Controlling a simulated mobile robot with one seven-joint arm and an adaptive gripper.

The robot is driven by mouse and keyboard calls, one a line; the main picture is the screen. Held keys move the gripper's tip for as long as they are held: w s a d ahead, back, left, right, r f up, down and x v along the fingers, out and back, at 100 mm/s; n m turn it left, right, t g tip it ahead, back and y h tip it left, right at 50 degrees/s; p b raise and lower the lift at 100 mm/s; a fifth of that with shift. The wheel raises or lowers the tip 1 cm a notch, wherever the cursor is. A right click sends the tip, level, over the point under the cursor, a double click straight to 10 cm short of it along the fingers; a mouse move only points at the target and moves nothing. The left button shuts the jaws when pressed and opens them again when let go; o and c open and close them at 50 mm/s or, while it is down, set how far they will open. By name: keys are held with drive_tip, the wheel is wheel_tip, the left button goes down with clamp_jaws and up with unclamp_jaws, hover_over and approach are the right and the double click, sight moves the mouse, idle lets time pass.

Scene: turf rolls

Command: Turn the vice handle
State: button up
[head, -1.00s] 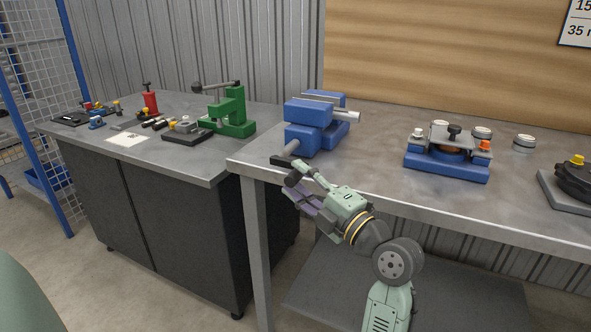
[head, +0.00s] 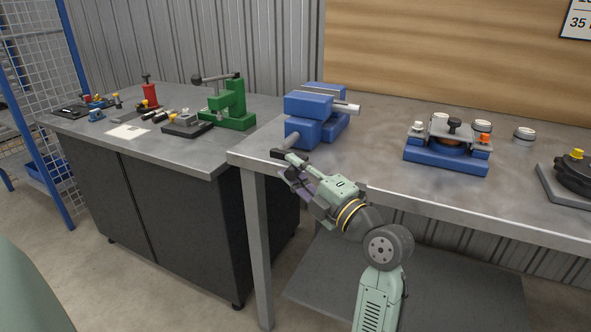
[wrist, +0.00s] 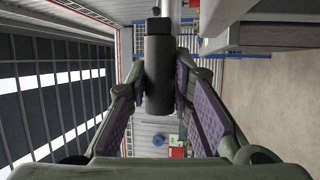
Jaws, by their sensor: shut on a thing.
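The blue vice (head: 316,112) sits on the near left corner of the grey workbench. Its screw (head: 292,141) sticks out toward the front edge. The dark cylindrical handle grip (wrist: 159,74) stands upright in the middle of the wrist view, joined at its top to a dark block on the light rod. My gripper (wrist: 180,85) is shut on this handle grip, with a purple-padded finger at each side. In the head view my gripper (head: 286,172) is at the bench's front left edge, below the screw end, and its fingers mostly hide the grip.
A blue fixture (head: 446,158) with a clamp knob stands right of the vice on the bench (head: 370,170). A green press (head: 232,105) stands on the left cabinet (head: 210,155). A dark round device (head: 575,180) is at far right.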

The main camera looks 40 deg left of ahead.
clamp_jaws()
drive_tip(key=shift+f+b, duration=0.15)
drive_tip(key=shift+b, duration=0.2)
